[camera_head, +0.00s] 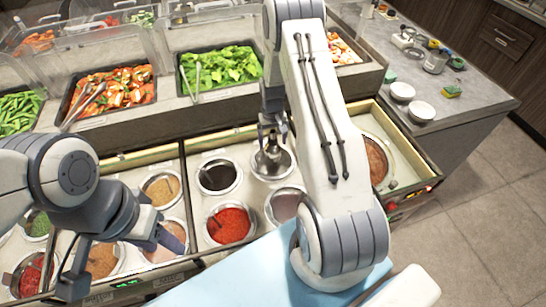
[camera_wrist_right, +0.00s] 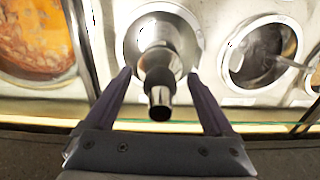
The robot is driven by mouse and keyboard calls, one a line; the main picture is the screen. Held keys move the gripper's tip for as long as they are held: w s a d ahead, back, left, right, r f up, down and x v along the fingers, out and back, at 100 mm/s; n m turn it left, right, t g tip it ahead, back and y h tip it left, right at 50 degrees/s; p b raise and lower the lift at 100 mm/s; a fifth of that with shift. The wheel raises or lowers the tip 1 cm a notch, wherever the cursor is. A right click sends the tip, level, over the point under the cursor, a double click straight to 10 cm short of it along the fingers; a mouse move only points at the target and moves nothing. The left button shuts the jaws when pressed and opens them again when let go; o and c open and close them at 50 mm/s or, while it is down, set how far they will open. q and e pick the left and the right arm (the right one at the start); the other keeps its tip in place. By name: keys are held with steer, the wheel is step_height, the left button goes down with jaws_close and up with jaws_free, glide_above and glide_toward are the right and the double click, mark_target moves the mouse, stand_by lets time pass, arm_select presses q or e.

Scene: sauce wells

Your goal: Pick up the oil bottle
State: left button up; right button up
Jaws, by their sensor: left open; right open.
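The oil bottle appears as a shiny metal bottle (camera_head: 271,162) in a well of the counter in the head view. In the right wrist view the bottle (camera_wrist_right: 160,75) points its narrow dark neck toward the camera. My right gripper (camera_head: 272,135) is open at the bottle. In the wrist view its two fingers (camera_wrist_right: 160,85) lie on either side of the bottle, with small gaps. My left gripper (camera_head: 122,258) is open and empty above the sauce wells at the lower left.
A dark sauce well (camera_head: 218,176) and a red sauce well (camera_head: 230,224) lie left of the bottle. Trays of greens (camera_head: 220,68) and tomatoes (camera_head: 110,88) stand behind a raised ledge. White bowls (camera_head: 421,111) sit on the right counter. My right arm hides part of the middle.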

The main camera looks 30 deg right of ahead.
steer(key=shift+c, duration=0.3)
jaws_close()
steer(key=shift+r, duration=0.15)
